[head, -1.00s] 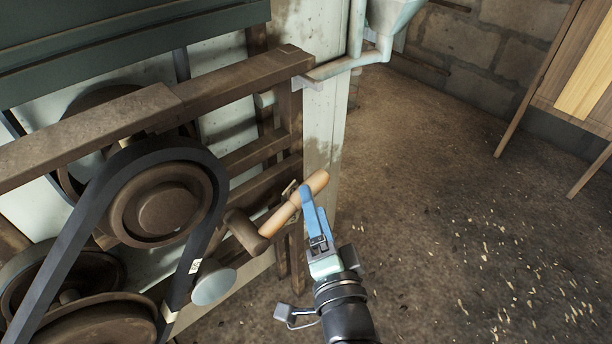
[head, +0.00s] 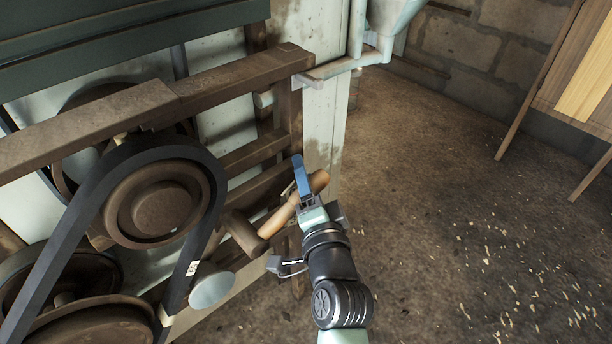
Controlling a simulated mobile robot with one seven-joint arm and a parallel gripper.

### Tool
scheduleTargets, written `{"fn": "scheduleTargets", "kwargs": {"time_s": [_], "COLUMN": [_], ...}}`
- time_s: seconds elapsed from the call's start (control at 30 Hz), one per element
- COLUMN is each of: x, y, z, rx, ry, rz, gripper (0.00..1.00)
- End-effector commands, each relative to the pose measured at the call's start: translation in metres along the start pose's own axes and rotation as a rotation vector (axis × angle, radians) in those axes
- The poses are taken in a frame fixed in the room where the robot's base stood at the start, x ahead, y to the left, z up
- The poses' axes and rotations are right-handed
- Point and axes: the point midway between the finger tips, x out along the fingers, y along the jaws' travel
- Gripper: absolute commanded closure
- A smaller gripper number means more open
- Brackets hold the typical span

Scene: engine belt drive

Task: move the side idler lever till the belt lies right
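The side idler lever has a light wooden handle (head: 276,221) slanting up to the right from a brown block. A pale round idler disc (head: 212,290) sits below it, beside the right run of the black belt (head: 205,243). The belt loops over the brown upper pulley (head: 160,208) and runs down toward the lower pulley (head: 84,328). A small white mark shows on its right run. My gripper (head: 299,172) has blue fingers across the upper part of the handle and hides some of it. Contact and finger gap are not clear.
A brown frame beam (head: 230,80) crosses above the pulleys. A pale post (head: 325,130) stands behind the handle, with a funnel (head: 393,15) at the top. The floor (head: 450,200) to the right is open up to a wooden cabinet (head: 575,75).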

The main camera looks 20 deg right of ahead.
Motion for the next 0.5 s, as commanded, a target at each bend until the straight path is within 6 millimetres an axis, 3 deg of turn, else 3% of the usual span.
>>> {"fn": "scheduleTargets", "kwargs": {"time_s": [0.03, 0.27, 0.5], "x": [-0.0001, -0.0003, -0.0004], "y": [0.0, 0.0001, 0.0002], "z": [0.0, -0.0001, -0.0001], "rx": [0.0, 0.0, 0.0], "ry": [0.0, 0.0, 0.0], "rz": [0.0, 0.0, 0.0], "gripper": [0.56, 0.97, 1.0]}}
